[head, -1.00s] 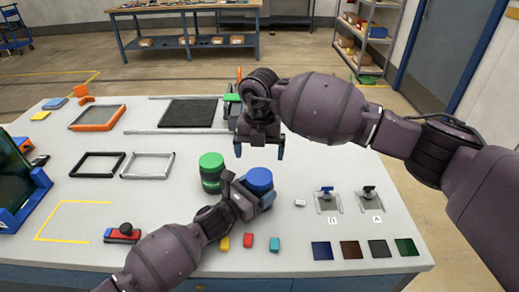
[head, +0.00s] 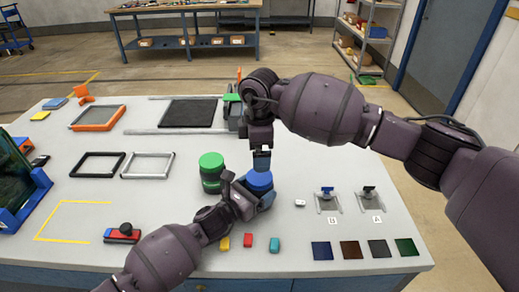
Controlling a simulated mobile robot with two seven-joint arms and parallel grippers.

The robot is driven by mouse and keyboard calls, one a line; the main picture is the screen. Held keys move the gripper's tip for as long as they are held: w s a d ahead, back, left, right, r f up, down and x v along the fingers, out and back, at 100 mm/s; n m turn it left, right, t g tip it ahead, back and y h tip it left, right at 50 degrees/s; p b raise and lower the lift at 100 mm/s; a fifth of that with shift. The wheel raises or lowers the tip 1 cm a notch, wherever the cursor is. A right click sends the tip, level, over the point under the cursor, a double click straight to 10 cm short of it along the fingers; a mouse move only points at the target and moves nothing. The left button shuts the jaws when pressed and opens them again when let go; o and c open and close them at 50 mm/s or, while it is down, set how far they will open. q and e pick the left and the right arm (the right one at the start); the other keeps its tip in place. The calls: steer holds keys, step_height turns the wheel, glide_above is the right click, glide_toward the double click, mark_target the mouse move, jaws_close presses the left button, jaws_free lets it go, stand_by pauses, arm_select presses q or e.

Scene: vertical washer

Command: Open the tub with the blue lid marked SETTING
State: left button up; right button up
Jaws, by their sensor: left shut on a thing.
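The tub with the blue lid (head: 259,179) stands upright on the table, right of a tub with a green lid (head: 211,161). Its marking is not readable from here. My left gripper (head: 257,197) is shut around the body of the blue-lidded tub, below the lid, hiding much of the body. My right gripper (head: 262,160) points down just above the blue lid, its fingers seen edge-on. The gap between its fingers is hidden, and I cannot tell whether it touches the lid.
Small yellow, red and teal blocks (head: 248,240) lie in front of the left gripper. Two small switch plates (head: 350,199) and several dark colour tiles (head: 363,249) lie to the right. Black and silver frames (head: 147,165) lie to the left. A red block with a black knob (head: 122,234) sits near the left arm.

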mark_target(259, 176)
steer(key=shift+m, duration=0.5)
steer(key=shift+f, duration=4.05)
